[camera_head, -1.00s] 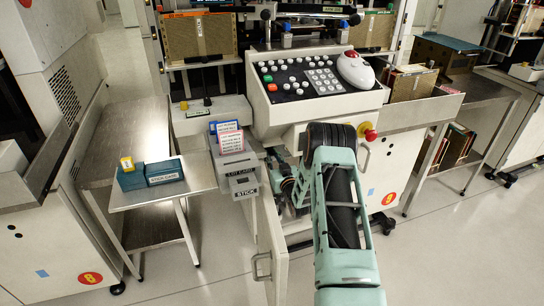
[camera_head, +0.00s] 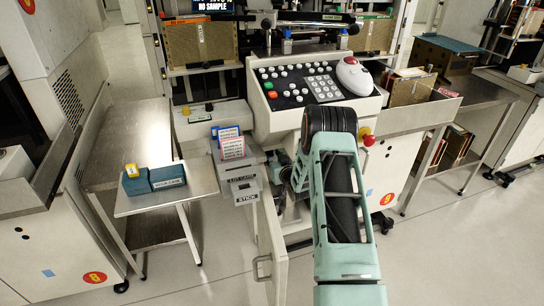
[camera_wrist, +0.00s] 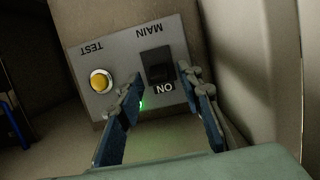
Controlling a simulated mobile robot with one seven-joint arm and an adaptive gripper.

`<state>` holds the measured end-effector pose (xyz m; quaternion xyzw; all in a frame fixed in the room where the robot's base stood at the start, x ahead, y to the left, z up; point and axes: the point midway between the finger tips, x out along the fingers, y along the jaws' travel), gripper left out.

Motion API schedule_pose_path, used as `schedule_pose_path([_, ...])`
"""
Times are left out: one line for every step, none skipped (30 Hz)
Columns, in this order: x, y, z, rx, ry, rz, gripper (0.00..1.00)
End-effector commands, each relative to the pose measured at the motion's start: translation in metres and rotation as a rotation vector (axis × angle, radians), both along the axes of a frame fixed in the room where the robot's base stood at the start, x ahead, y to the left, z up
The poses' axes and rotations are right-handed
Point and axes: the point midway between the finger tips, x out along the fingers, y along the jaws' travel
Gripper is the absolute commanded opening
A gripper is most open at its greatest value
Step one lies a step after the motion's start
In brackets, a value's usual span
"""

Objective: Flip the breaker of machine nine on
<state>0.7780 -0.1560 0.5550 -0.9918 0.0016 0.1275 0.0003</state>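In the wrist view the breaker panel (camera_wrist: 112,72) appears upside down, with MAIN and TEST lettering. The black main breaker switch (camera_wrist: 157,66) sits beside a round yellow test button (camera_wrist: 100,81). An ON label (camera_wrist: 165,88) shows below the switch in the picture, and a green light glows near my left finger. I cannot tell the lever's position for certain. My gripper (camera_wrist: 163,90) has its blue fingers apart and empty, with the tips close to the switch's label end. Contact is unclear. In the head view the arm reaches into the middle machine (camera_head: 290,120), hiding gripper and breaker.
An open cabinet door (camera_head: 272,250) with a handle stands left of my arm. A card holder (camera_head: 238,172) is above it. A side table (camera_head: 150,203) with blue boxes stands left. A red knob (camera_head: 368,139) is right of the arm. Floor at right is clear.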

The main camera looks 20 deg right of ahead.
Motion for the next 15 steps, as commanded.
schedule_pose_path([0.0, 0.0, 0.0, 0.0, 0.0, 0.0, 0.33])
schedule_pose_path([0.0, 0.0, 0.0, 0.0, 0.0, 0.0, 0.33])
schedule_pose_path([0.0, 0.0, 0.0, 0.0, 0.0, 0.0, 0.33])
schedule_pose_path([0.0, 0.0, 0.0, 0.0, 0.0, 0.0, 0.33])
schedule_pose_path([0.0, 0.0, 0.0, 0.0, 0.0, 0.0, 0.33])
schedule_pose_path([0.0, 0.0, 0.0, 0.0, 0.0, 0.0, 0.33])
schedule_pose_path([-0.001, 0.0, 0.0, 0.0, 0.0, 0.0, 0.33])
schedule_pose_path([-0.002, 0.0, 0.001, 0.0, 0.0, 0.0, 0.33])
schedule_pose_path([-0.004, 0.0, 0.001, 0.0, 0.0, -0.001, 0.33])
schedule_pose_path([-0.006, 0.0, 0.002, 0.0, 0.0, -0.001, 0.33])
schedule_pose_path([-0.009, 0.0, 0.002, 0.0, 0.0, -0.001, 0.33])
schedule_pose_path([-0.013, 0.0, 0.004, 0.0, 0.0, -0.001, 0.33])
schedule_pose_path([-0.017, 0.0, 0.004, 0.0, 0.001, -0.001, 0.33])
schedule_pose_path([-0.021, -0.001, 0.006, -0.001, 0.001, -0.001, 0.33])
schedule_pose_path([-0.027, -0.001, 0.008, 0.0, 0.0, -0.001, 0.33])
